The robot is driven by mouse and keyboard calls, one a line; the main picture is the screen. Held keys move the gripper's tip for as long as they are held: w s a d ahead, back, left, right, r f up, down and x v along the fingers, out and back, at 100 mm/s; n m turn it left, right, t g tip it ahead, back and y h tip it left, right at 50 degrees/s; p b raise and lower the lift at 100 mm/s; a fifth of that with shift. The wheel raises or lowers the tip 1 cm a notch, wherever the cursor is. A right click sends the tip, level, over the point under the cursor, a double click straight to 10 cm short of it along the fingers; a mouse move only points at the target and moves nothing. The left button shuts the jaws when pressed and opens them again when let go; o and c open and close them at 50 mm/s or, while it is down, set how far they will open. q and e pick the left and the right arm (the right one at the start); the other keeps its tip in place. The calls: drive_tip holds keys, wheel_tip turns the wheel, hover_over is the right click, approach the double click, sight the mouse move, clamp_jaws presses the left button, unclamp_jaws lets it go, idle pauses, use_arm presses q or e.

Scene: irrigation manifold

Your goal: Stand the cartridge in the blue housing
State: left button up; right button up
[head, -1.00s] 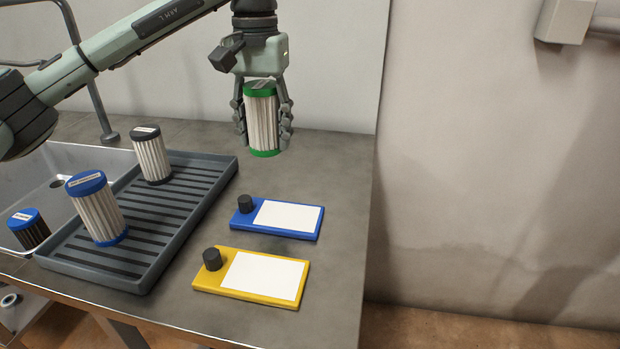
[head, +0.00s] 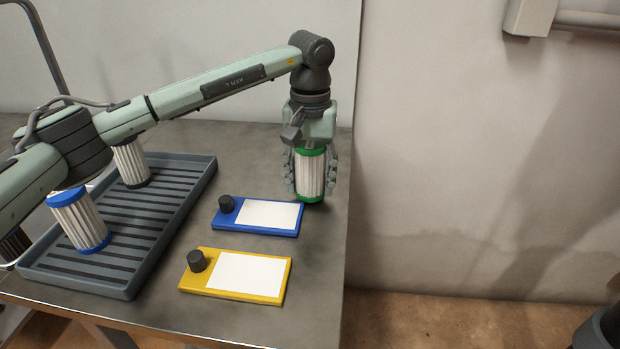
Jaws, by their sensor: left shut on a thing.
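My left gripper (head: 311,178) is shut on a white pleated cartridge with green end caps (head: 311,174). The cartridge is upright near the counter's right edge, just behind and right of the blue plate. I cannot tell whether its bottom touches the counter. A flat blue plate (head: 267,232) with a white panel and a black knob lies on the counter. I see no open blue housing that I can make out. A blue-capped cartridge (head: 80,222) and a dark-capped cartridge (head: 132,164) stand in the grey tray, partly behind my left arm. My right gripper is out of view.
The grey ribbed tray (head: 123,286) fills the counter's left part. A yellow plate (head: 232,294) with a black knob lies in front of the blue one. The counter's right edge is close to the held cartridge. A dark rounded thing (head: 600,328) shows at lower right.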

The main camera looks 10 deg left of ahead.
use_arm(q)
drive_tip(key=shift+f, duration=0.25)
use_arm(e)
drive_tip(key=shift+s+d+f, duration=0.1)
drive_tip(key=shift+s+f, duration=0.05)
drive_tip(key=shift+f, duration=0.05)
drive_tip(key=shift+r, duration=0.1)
use_arm(q)
drive_tip(key=shift+f, duration=0.1)
drive_tip(key=o, duration=1.2)
drive_tip(key=shift+o, duration=0.2)
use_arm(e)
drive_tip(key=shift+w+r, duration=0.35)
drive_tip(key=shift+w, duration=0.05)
